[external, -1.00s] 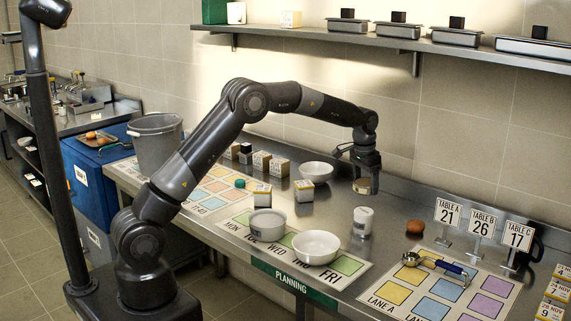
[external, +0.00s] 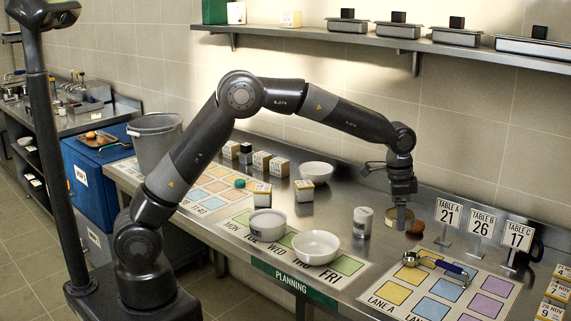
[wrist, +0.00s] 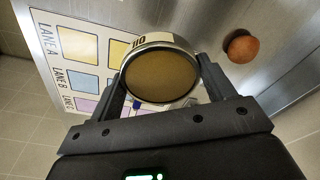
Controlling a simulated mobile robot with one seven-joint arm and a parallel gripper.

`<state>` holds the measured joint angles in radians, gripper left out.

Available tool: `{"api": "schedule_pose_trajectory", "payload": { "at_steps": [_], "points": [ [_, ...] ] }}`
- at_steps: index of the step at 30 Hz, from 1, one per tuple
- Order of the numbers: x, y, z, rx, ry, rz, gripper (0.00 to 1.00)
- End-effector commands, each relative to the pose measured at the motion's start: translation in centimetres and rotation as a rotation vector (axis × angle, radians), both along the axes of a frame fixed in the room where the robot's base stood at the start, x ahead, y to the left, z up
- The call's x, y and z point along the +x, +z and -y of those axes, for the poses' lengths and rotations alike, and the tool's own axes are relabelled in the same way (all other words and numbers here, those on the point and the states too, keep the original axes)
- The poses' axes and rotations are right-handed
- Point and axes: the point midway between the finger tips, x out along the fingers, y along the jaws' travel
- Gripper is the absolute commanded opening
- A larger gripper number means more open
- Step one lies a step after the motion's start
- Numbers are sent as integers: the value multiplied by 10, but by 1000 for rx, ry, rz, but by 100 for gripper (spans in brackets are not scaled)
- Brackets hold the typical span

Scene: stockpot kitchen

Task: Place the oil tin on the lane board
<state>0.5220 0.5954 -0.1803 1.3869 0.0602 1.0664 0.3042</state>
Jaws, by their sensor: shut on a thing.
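My gripper (external: 402,196) is shut on the oil tin (external: 394,219), a short round tin with a tan top. In the wrist view the tin (wrist: 160,76) sits between the two fingers (wrist: 165,98), with part of its label showing on the rim. My gripper holds it over the counter, behind and to the left of the lane board (external: 385,311) in the external view. The lane board is a pale sheet with yellow, blue and purple squares; it also shows in the wrist view (wrist: 41,18), partly hidden behind the tin and fingers.
A brown round item (external: 416,229) lies close to the tin. A ladle with a blue handle (external: 455,267) lies across the lane board. Table number signs (external: 447,213) stand behind the board. A white canister (external: 362,222) and white bowl (external: 316,248) stand left.

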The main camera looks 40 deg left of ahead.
Motion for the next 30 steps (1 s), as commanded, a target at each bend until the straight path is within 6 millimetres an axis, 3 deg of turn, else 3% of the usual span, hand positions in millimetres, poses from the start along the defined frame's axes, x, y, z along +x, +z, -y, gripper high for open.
{"api": "schedule_pose_trajectory", "payload": {
  "at_steps": [1, 3, 9, 13, 18, 23, 30],
  "points": [
    [-23, 1, 22, -1, -83, 0, 47],
    [-53, 2, 46, -2, -194, 1, 47],
    [-140, 3, 104, -5, -504, 4, 47],
    [-187, 4, 127, -6, -663, 9, 47],
    [-223, 5, 142, -9, -784, 14, 47],
    [-223, -2, 143, -7, -815, 13, 47],
    [-172, -34, 134, -8, -812, 12, 46]
  ]
}}
